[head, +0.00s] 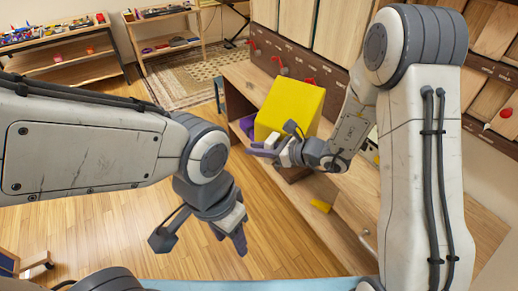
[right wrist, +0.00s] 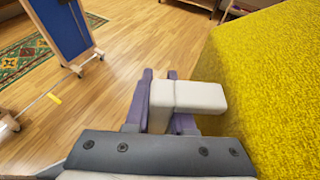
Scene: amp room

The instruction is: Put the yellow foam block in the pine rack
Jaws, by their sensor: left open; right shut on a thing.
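The large yellow foam block (head: 290,103) is at the upper centre of the head view. Its rough yellow side fills the right of the right wrist view (right wrist: 270,90). My left gripper (head: 238,238) is open and empty over the floor, below and left of the block. A light-wood open rack (head: 165,14) stands at the back; I cannot tell whether it is the pine rack.
Another shelf (head: 75,72) with small coloured things stands back left. Wooden panels line the wall behind. A blue board (right wrist: 62,28) stands on the floor. The middle floor is clear.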

